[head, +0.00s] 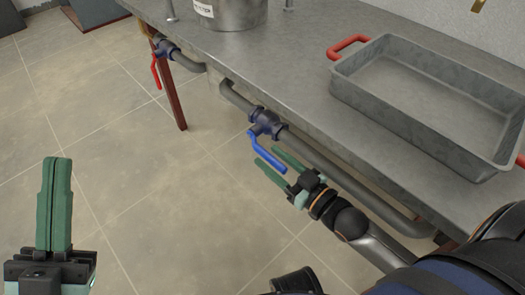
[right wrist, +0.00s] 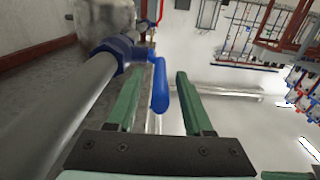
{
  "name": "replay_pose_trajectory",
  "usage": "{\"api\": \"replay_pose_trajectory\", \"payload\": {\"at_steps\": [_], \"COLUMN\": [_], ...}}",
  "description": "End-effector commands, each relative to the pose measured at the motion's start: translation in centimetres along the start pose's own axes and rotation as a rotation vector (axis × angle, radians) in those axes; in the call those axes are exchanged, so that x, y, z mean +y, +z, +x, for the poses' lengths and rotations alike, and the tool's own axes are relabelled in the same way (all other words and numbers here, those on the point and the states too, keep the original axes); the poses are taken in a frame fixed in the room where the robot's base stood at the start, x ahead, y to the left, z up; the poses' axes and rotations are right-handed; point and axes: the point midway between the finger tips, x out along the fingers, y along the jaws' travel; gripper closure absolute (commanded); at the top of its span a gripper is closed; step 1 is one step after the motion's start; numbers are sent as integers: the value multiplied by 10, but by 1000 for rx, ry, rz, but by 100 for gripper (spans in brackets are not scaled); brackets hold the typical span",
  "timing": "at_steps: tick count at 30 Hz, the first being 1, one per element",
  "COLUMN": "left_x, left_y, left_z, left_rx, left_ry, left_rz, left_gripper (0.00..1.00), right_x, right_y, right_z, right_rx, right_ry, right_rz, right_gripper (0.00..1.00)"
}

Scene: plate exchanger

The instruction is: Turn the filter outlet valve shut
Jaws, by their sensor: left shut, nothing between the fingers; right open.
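A valve with a blue body (head: 265,122) and a blue lever handle (head: 268,154) sits on the grey pipe under the table edge. The lever slants away from the pipe, down and to the right in the head view. My right gripper (head: 266,158) is open at the lever. In the right wrist view the lever (right wrist: 160,88) appears between the two green fingers, without visible grip. A second valve with a red lever (head: 156,73) is further left on the piping. My left gripper (head: 57,160) is shut and empty, upright at the lower left, far from both valves.
The metal table (head: 270,60) carries a grey tray (head: 400,108) with red handles and a metal vessel (head: 235,14). A grey pipe (head: 345,178) runs along below the table edge, beside my right arm. The tiled floor (head: 150,190) between my grippers is clear.

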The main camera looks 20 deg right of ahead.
Motion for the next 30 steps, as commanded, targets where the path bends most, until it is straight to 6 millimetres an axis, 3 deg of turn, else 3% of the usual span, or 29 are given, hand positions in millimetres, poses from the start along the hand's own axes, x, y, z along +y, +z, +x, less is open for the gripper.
{"api": "replay_pose_trajectory", "payload": {"at_steps": [13, 26, 30], "left_x": [1, 1, 1], "left_y": [1, 1, 1], "left_z": [-1, -1, -1], "left_rx": [-2, 0, 0], "left_ry": [-3, -5, -5], "left_rz": [-4, -6, -6], "left_gripper": [100, 100, 100], "right_x": [0, -1, -1], "right_y": [0, 0, 0], "right_z": [-1, -1, -1], "right_rx": [0, 0, 0], "right_ry": [1, 0, 0], "right_rz": [0, 0, 0], "right_gripper": [50, 98, 100]}}
